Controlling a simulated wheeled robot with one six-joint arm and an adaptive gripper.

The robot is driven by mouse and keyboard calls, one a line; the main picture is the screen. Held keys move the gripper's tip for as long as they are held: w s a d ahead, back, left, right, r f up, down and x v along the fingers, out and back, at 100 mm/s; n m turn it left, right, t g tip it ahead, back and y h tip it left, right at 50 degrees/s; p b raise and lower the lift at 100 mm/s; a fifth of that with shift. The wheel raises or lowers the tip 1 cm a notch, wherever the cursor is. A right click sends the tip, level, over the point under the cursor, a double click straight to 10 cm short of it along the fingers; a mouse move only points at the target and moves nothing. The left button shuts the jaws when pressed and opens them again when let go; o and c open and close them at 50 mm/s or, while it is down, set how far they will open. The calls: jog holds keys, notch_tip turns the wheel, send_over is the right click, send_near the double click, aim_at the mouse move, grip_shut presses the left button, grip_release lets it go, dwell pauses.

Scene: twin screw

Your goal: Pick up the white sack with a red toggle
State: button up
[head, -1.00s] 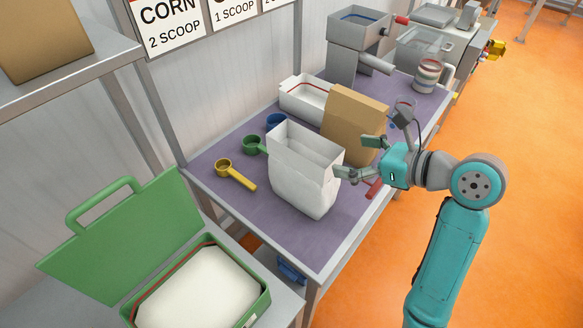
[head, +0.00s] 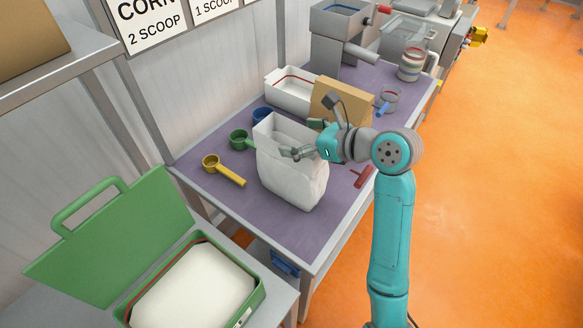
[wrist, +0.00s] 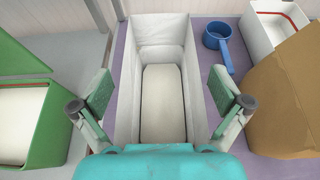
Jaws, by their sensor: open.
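The white sack (head: 290,180) stands upright and open-topped on the purple-topped table (head: 222,188). In the wrist view, the sack (wrist: 163,30) lies between my fingers, and pale contents show inside it. My gripper (head: 302,138) is open at the sack's upper right side in the head view. In the wrist view, my gripper (wrist: 160,93) has one finger beside each long wall of the sack; I cannot tell whether they touch it. A red toggle-like piece (head: 363,177) lies on the table right of the sack, apparently apart from it.
A brown bag (head: 340,100) stands close behind the sack. Yellow (head: 224,170), green (head: 240,138) and blue (wrist: 218,42) scoops lie nearby. A white tub (head: 291,92) is farther back. An open green bin (head: 190,285) stands front left.

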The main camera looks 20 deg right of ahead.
jog(key=c, duration=1.1)
